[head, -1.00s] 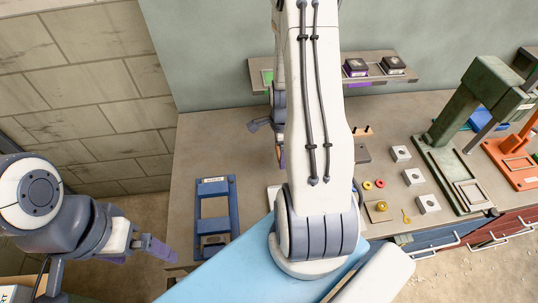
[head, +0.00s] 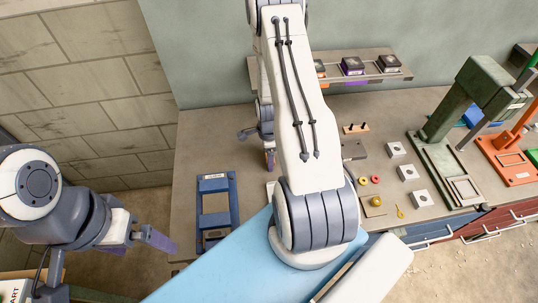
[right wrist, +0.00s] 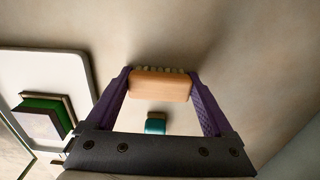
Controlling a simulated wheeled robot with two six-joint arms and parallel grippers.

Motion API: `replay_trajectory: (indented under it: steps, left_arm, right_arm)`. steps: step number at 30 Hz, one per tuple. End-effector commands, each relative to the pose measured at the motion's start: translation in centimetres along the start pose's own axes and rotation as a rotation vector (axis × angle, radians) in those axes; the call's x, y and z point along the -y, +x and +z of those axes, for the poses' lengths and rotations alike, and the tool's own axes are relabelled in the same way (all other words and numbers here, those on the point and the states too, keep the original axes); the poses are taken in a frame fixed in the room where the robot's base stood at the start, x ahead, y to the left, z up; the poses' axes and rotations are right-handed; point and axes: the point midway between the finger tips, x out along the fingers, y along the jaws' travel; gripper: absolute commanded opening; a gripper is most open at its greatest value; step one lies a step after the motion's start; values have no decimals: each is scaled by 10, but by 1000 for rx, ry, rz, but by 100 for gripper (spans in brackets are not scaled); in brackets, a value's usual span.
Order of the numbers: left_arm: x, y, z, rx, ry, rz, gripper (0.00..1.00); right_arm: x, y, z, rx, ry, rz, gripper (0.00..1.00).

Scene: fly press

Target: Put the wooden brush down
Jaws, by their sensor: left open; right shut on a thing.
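The wooden brush (right wrist: 160,85) is a light wood block with pale bristles along its far edge in the right wrist view. My right gripper (right wrist: 160,80) is shut on it, with a purple finger at each end of the block. In the head view the right gripper (head: 269,160) is small and partly hidden by my own arm, and the brush cannot be made out there. Whether the bristles touch the surface beyond, I cannot tell. My left gripper (head: 153,240) is open and empty at the lower left, off the bench's left edge.
A blue frame (head: 232,206) lies on the bench (head: 200,150) at left. A white-rimmed tray (right wrist: 72,62) with a green-edged block (right wrist: 42,118) is left of the brush. A teal piece (right wrist: 155,123) shows between the fingers. A shelf (head: 400,76), several metal blocks and a green press (head: 480,95) stand further right.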

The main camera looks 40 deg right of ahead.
Motion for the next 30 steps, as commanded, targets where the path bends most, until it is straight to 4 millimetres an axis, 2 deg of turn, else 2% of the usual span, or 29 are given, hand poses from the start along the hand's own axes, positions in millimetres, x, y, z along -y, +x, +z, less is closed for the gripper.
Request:
replay_trajectory:
  steps: [2,3,4,11,15,17,20,30]
  left_arm:
    - [0,4,0,0,0,0,100]
    - [0,4,0,0,-1,0,100]
    - [0,3,0,0,-1,0,100]
    - [0,2,0,0,-1,0,100]
    - [0,-1,0,0,0,0,100]
    - [0,3,0,0,0,0,100]
    - [1,9,0,0,-1,0,100]
    - [2,27,2,0,-5,0,100]
  right_arm:
    - [0,4,0,0,0,0,26]
    - [0,4,0,0,0,0,91]
    - [0,3,0,0,0,0,100]
    - [-1,3,0,0,0,4,100]
    - [-1,-3,0,0,-1,2,100]
    - [0,-6,0,0,-1,-1,100]
    - [1,-19,0,0,-1,-2,100]
    - [1,-82,0,0,0,-5,100]
